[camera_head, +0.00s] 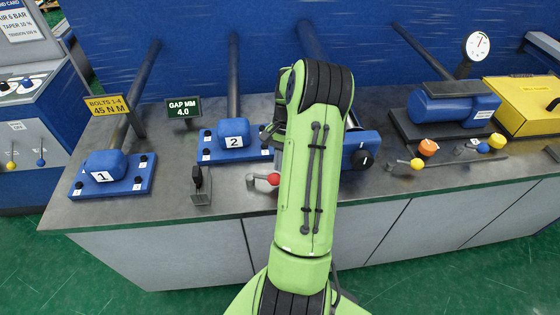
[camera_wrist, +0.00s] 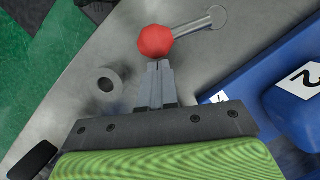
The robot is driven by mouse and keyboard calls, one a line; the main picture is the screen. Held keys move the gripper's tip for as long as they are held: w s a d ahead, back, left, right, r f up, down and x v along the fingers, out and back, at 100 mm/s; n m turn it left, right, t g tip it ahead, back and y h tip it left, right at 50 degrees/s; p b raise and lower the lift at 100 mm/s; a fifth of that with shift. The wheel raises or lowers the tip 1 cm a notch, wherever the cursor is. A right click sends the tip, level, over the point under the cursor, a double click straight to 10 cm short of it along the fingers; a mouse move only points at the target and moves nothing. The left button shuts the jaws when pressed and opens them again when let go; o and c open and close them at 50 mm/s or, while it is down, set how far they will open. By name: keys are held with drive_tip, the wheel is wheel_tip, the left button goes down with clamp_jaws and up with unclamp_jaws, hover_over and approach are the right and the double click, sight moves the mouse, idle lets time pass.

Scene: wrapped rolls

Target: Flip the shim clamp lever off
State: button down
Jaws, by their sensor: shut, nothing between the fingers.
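A lever with a red ball knob (camera_wrist: 155,41) and a short metal rod (camera_wrist: 192,27) stands at the bench's front, and its red knob (camera_head: 273,179) also shows in the head view, just left of my arm. No label shows that names it as the shim clamp lever. My gripper (camera_wrist: 158,66) is shut and empty, its fingertips right at the near side of the red knob in the wrist view. I cannot tell whether they touch it.
The blue block marked 2 (camera_head: 233,135) stands left of my arm, with block 1 (camera_head: 103,165) further left. A grey ring-shaped part (camera_wrist: 104,84) lies beside my fingers. A yellow-knobbed lever (camera_head: 416,164) and an orange knob (camera_head: 428,147) stand at the right.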

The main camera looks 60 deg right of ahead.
sight(278, 178)
drive_tip(key=shift+s, duration=0.1)
drive_tip(key=shift+s+a+m+t+p, duration=0.25)
drive_tip(key=shift+s+a+m, duration=0.25)
drive_tip(key=shift+m, duration=0.35)
drive_tip(key=shift+s+a+m+t+p, duration=0.3)
drive_tip(key=shift+a+m, duration=0.3)
drive_tip(key=shift+m, duration=0.25)
drive_tip(key=a+m, duration=0.1)
drive_tip(key=m, duration=0.1)
drive_tip(key=s+a+m+t+p, duration=0.1)
drive_tip(key=shift+a+r+m, duration=0.1)
drive_tip(key=shift+a+m, duration=0.3)
drive_tip(key=a+m+p, duration=0.1)
drive_tip(key=a+m, duration=0.1)
drive_tip(key=shift+m+t+h, duration=0.3)
drive_tip(key=shift+t+h, duration=0.05)
drive_tip(key=shift+h, duration=0.05)
drive_tip(key=a+m, duration=0.2)
drive_tip(key=m, duration=0.1)
drive_tip(key=shift+w+a+t+h, duration=0.15)
drive_tip(key=shift+w+t+h, duration=0.05)
drive_tip(key=shift+t+h, duration=0.1)
drive_tip(key=shift+w+a+p, duration=0.1)
drive_tip(key=shift+a+p, duration=0.15)
drive_tip(key=shift+p, duration=0.05)
drive_tip(key=shift+w+a, duration=0.15)
drive_tip(key=shift+a, duration=0.3)
